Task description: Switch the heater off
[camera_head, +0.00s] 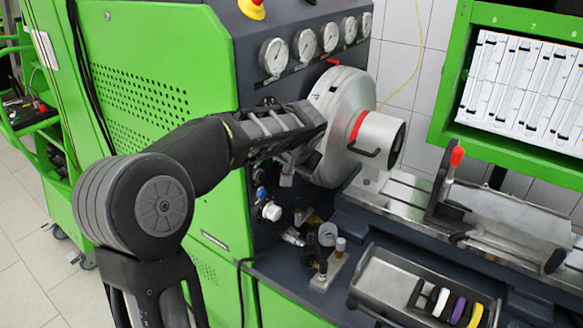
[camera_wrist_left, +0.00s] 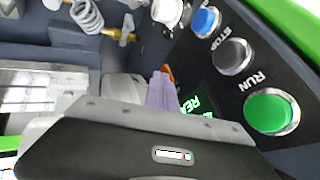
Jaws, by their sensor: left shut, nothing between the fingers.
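The control panel (camera_wrist_left: 285,45) fills the right side of the left wrist view. It carries a green RUN button (camera_wrist_left: 271,111), a grey STOP button (camera_wrist_left: 232,56), a blue button (camera_wrist_left: 206,20) and a partly covered green-lit display (camera_wrist_left: 199,106). No heater label can be read. A small orange part (camera_wrist_left: 168,70) shows just behind the fingertips of my left gripper (camera_wrist_left: 162,90); I cannot tell whether they touch it. The gripper is shut and empty. In the head view my left arm reaches to the panel (camera_head: 264,180) and hides part of it. My right gripper is not in view.
A round pump housing (camera_head: 340,105) with a silver cylinder stands close beside my left wrist. Pressure gauges (camera_head: 305,45) line the machine above. Metal fittings (camera_head: 325,265) and a tray (camera_head: 390,285) are below right. A white knob (camera_head: 271,211) sticks out low on the panel.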

